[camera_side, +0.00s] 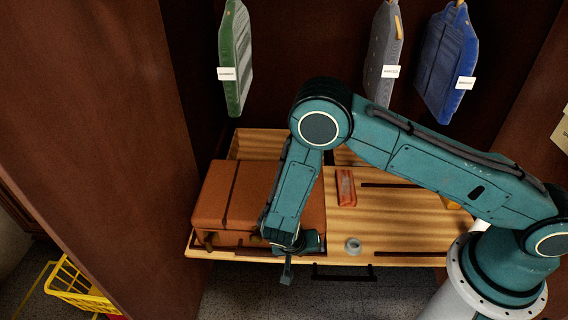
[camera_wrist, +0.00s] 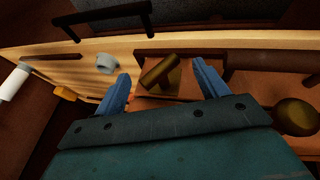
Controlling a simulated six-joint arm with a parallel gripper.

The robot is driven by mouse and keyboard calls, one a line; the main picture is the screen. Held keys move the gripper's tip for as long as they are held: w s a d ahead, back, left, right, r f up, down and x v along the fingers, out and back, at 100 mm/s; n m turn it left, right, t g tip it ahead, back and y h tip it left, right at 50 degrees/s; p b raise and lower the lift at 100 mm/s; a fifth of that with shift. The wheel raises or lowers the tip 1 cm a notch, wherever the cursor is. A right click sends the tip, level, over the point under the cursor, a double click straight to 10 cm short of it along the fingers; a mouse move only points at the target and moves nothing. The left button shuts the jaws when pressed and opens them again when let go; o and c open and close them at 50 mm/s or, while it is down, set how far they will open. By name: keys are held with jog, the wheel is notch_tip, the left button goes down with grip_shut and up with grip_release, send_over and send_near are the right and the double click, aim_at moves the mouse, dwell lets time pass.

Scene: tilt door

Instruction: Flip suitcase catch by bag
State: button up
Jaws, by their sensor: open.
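The brown suitcase (camera_side: 235,200) lies flat on the wooden shelf at the left in the side view. Its side with brass fittings also shows at the right in the wrist view (camera_wrist: 245,85). A brass catch (camera_wrist: 160,72) sits on a lighter plate, between my two blue fingers in the wrist view. My gripper (camera_side: 287,262) points down at the suitcase's front right corner. In the wrist view my gripper (camera_wrist: 163,72) is open, its fingers apart on both sides of the catch. I cannot tell whether either finger touches it. A rounded brass fitting (camera_wrist: 296,117) is farther right.
Green (camera_side: 234,60), grey (camera_side: 383,55) and blue (camera_side: 447,62) bags with white tags hang above. A grey ring (camera_side: 353,246) and a red block (camera_side: 346,188) are on the wooden shelf (camera_side: 400,225). A dark handle (camera_side: 344,276) is at the front. A yellow basket (camera_side: 80,290) stands lower left.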

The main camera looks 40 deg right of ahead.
jog(key=shift+s+d+m+t+y, duration=0.15)
jog(key=shift+t+y, duration=0.35)
jog(key=shift+y, duration=0.05)
jog(key=shift+s+d+m+t+y, duration=0.1)
jog(key=shift+m+t+y, duration=0.05)
jog(key=shift+t+y, duration=0.4)
jog(key=v, duration=1.4)
jog(key=d+r+n+y, duration=0.1)
jog(key=d+r, duration=0.2)
jog(key=r, duration=0.5)
jog(key=d+r+n+y, duration=0.1)
jog(key=d+r, duration=0.2)
jog(key=r, duration=0.4)
jog(key=shift+d+r, duration=0.25)
jog(key=shift+r, duration=0.15)
jog(key=shift+s, duration=0.1)
